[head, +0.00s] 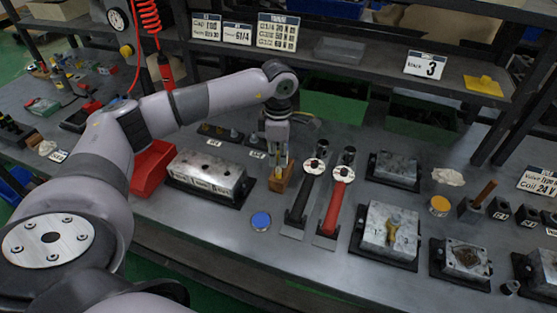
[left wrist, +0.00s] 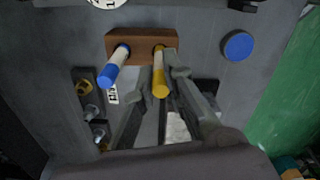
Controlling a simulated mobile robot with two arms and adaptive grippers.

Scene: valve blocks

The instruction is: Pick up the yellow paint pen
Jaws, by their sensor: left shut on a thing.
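The pen's lower end meets the block. My right gripper is not in view.
A silver valve block (head: 207,175) and a red bin (head: 152,167) are to the left. Black- and red-handled tools (head: 333,205) lie close on the right. A blue round lid (head: 261,221) lies in front. A shelf (head: 345,57) with labels is behind the arm.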

